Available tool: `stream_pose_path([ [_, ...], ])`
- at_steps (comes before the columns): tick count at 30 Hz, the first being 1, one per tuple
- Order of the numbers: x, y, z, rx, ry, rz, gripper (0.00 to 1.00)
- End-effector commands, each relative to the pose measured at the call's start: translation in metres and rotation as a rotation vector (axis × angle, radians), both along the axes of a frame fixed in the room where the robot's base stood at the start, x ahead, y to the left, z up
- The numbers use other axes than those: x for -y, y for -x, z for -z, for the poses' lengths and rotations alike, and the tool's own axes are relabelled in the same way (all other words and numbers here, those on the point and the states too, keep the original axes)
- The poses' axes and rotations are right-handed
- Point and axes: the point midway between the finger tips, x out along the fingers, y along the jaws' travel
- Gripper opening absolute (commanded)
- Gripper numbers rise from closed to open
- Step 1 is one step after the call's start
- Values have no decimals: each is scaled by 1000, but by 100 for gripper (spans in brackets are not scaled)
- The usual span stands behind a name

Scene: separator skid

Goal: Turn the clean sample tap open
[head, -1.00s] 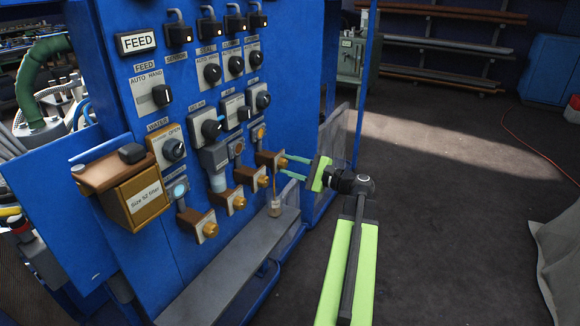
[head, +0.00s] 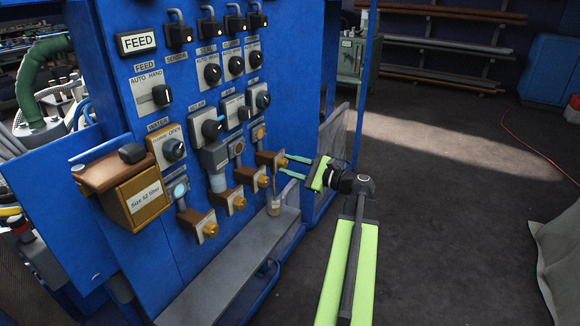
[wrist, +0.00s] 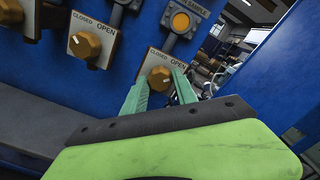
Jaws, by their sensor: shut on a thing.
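The clean sample tap is the far-right one in the bottom row of brass knobs. Its knob (head: 281,161) sits on a brown bracket; it also shows in the wrist view (wrist: 159,78), under a plate marked CLOSED at left and OPEN at right. My gripper (head: 285,165) is shut on this knob, one green finger on each side of it, as the wrist view (wrist: 160,82) shows. The exact angle of the knob's mark is hard to read. A thin amber line runs below the tap to a small jar (head: 274,208) on the grey ledge.
The neighbouring tap knob (wrist: 84,45) is close on the left. More knobs and black switches cover the blue panel (head: 115,95). A grey ledge (head: 215,270) runs below. The dark floor (head: 450,220) to the right is clear.

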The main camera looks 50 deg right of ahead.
Motion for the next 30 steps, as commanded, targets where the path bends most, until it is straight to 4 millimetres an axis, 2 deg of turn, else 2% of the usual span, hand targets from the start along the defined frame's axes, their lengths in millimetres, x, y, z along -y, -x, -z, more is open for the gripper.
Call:
stream_pose_path([
  [1, -1, 0, 1, -4, 1, -3, 0],
  [2, -1, 0, 1, -4, 1, -3, 38],
  [6, -1, 0, 1, -2, 2, -2, 56],
  [17, 0, 5, 0, -1, 1, 0, 56],
  [20, 4, 20, 0, -1, 1, 3, 56],
  [30, 27, 112, 0, -1, 1, 3, 56],
])
